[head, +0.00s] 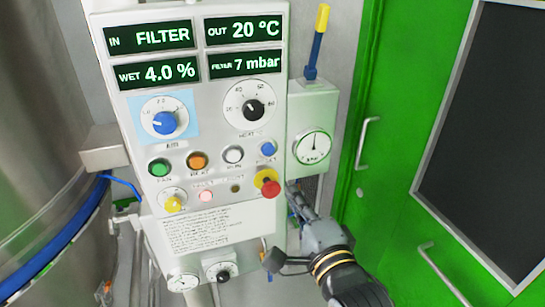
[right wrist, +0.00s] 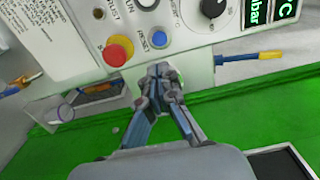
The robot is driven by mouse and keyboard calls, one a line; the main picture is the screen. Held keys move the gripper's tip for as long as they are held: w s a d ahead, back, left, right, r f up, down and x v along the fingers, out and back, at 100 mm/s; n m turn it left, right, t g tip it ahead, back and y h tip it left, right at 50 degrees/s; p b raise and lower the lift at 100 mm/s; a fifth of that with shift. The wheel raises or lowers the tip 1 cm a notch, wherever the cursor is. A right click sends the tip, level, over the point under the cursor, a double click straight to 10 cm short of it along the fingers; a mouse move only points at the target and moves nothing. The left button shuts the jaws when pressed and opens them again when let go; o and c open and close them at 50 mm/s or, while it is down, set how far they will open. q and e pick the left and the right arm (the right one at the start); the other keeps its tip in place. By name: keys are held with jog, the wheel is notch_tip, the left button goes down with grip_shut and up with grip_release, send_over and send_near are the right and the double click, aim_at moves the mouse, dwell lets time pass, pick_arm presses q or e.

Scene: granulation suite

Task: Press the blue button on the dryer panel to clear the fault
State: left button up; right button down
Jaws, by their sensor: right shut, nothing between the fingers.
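The dryer panel (head: 221,212) is a pale grey box with lit displays, knobs and buttons. The blue button (head: 267,149) sits at the right end of its upper button row. In the right wrist view the blue button (right wrist: 159,39) has the label RESET, just beyond my fingertips. My right gripper (head: 291,188) is shut and empty, below and right of the blue button, close to the red mushroom button (head: 271,189). In the right wrist view my closed fingertips (right wrist: 161,70) point towards the panel's edge; a gap to the blue button shows. My left gripper is out of view.
The red button's yellow collar (right wrist: 114,54) is close to the fingers. Green (head: 159,167), orange (head: 197,161) and white (head: 233,154) buttons share the blue button's row. A gauge box (head: 313,127) adjoins the panel's right side. A green door (head: 400,190) stands at right.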

aim_at(268, 150)
jog(key=p+x, duration=0.4)
jog(key=x, duration=0.8)
jog(key=shift+w+a, duration=0.1)
jog(key=shift+w, duration=0.2)
jog(key=shift+w+a+f, duration=0.1)
jog(key=shift+w+a, duration=0.05)
jog(key=shift+w, duration=0.35)
